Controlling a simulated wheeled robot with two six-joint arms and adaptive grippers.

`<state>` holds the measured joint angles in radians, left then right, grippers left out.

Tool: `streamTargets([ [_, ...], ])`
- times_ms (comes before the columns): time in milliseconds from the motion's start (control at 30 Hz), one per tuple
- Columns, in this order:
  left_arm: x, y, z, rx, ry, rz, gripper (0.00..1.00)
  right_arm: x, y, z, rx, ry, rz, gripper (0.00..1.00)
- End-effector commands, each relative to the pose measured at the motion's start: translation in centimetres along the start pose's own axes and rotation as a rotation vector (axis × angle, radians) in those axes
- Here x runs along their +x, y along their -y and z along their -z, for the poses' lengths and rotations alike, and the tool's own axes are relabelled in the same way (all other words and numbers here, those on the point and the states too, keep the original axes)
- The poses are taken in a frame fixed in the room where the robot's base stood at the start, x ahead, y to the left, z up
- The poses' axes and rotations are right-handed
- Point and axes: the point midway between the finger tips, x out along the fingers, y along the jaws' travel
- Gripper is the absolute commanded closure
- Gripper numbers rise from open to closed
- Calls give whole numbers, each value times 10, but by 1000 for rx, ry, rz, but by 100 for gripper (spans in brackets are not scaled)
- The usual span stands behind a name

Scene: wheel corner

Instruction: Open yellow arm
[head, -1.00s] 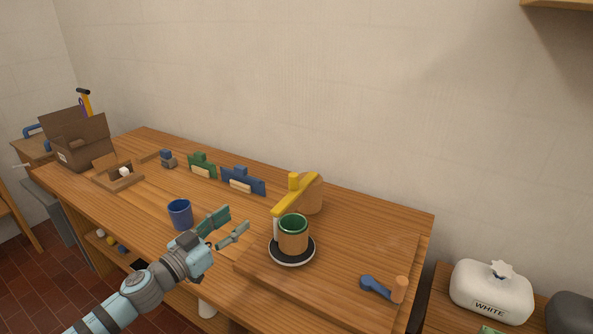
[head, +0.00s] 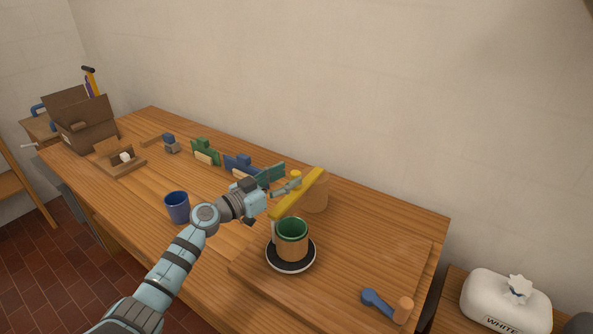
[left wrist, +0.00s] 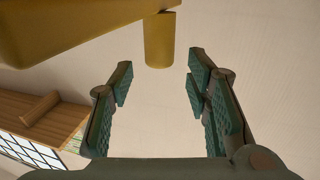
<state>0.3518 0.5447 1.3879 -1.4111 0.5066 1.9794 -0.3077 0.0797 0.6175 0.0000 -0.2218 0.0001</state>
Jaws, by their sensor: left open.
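The yellow arm (head: 297,197) is a flat bar above a green-rimmed cup (head: 292,238) on a round black plate (head: 291,262). Its upright yellow knob (head: 296,174) stands near the far part of the bar. My left gripper (head: 287,178) is open and empty, with its fingertips just left of the knob. In the left wrist view the yellow arm (left wrist: 75,28) fills the top left, and the knob (left wrist: 160,42) lies ahead of the gap between my open fingertips (left wrist: 158,72). I cannot tell whether a finger touches the knob. My right gripper is not in view.
A wooden cylinder (head: 315,192) stands behind the yellow arm. A blue cup (head: 177,207) stands left of my left arm. Blue (head: 238,165) and green (head: 205,151) holders stand along the back. A blue-handled tool (head: 376,301) lies front right. The right side of the tabletop is mostly clear.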

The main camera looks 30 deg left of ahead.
Motion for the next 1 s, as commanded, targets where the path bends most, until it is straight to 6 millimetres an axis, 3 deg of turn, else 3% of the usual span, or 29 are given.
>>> streamTargets([
  [100,24,-1,-4,-1,-1,-1,56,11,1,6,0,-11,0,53],
  [200,36,-1,-4,1,0,-3,56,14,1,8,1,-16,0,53],
  [500,41,-1,-2,2,1,-3,56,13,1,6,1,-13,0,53],
  [567,41,-1,-2,2,2,-3,62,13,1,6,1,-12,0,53],
  [800,41,-1,-2,3,1,-3,100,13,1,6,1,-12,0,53],
  [1000,40,-1,-2,3,2,-3,100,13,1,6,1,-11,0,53],
])
